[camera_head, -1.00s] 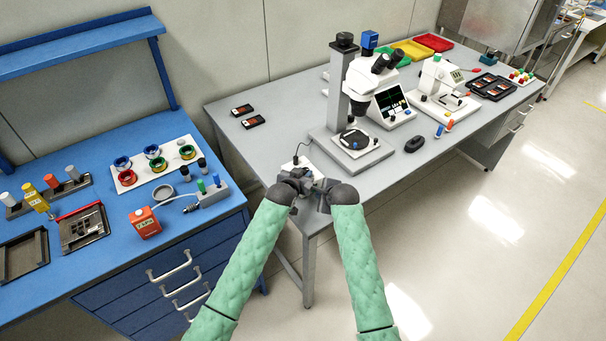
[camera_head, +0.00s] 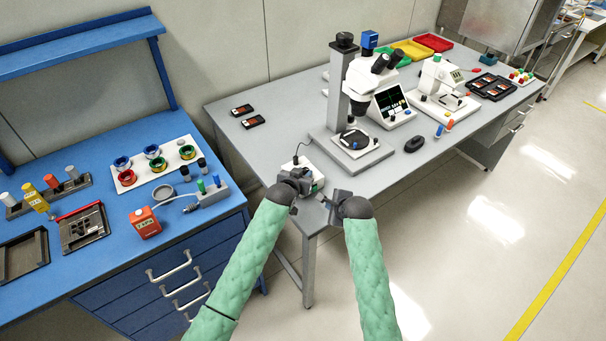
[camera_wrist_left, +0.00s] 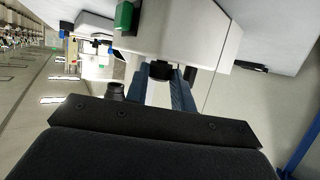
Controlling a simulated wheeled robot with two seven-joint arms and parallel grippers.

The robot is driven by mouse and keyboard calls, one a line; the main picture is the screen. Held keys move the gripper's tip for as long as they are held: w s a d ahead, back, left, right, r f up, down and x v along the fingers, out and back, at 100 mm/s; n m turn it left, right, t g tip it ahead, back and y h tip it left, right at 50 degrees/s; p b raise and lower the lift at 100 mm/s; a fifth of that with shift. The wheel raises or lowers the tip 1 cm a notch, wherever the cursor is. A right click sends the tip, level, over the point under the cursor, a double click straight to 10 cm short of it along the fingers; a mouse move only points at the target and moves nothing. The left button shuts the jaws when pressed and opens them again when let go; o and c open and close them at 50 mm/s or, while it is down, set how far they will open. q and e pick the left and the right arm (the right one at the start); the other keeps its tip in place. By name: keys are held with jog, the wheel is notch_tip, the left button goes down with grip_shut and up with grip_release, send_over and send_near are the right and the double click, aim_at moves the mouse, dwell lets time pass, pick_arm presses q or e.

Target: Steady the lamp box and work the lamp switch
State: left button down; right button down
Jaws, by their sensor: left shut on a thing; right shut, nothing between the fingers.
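The lamp box (camera_head: 311,169) is a small white box at the front left corner of the grey table, partly hidden by my left gripper. In the left wrist view the lamp box (camera_wrist_left: 185,32) fills the top middle, with a green part (camera_wrist_left: 124,16) on its side that looks like the switch. My left gripper (camera_head: 302,180) is at the box's near side; in the left wrist view its blue fingers (camera_wrist_left: 163,88) are shut on a dark part at the box. My right gripper (camera_head: 324,202) is shut and empty, just right of and nearer than the box, apparently apart from it.
A microscope (camera_head: 355,85) stands on the grey table (camera_head: 285,115) behind the box. A dark cable rises behind the box. A black mouse-like object (camera_head: 414,144) lies to the right.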

dwell(0.4)
pick_arm(q)
jog(key=c, duration=1.1)
grip_release()
jog(key=shift+s, duration=0.1)
